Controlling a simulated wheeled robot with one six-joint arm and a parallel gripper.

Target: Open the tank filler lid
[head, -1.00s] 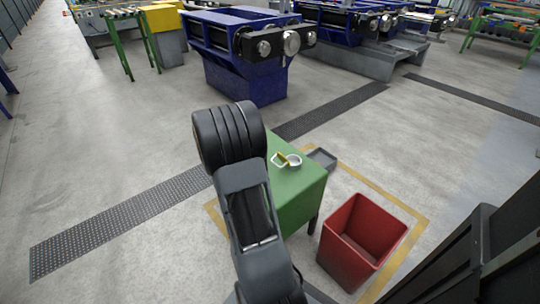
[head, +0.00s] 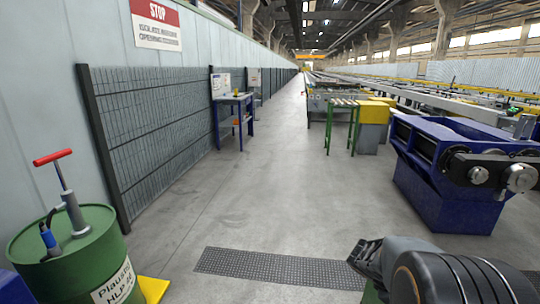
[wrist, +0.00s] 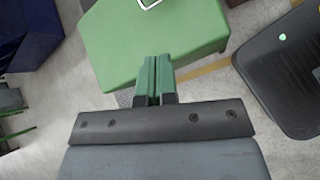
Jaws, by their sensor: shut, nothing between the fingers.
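I cannot make out a tank filler lid in either view. A green oil drum (head: 75,265) stands at the lower left of the head view, with a red-handled hand pump (head: 72,212) upright on its top. My gripper (wrist: 156,60) shows in the wrist view with its two green fingers shut together and nothing between them. In the head view my arm fills the lower right corner and I cannot make out the fingers.
A blue machine (head: 445,210) stands at the right. A mesh fence (head: 155,140) runs along the left wall, with a blue-legged table (head: 235,108) farther back. The floor (head: 270,190) between is clear. A dark floor grating (head: 275,268) crosses the front.

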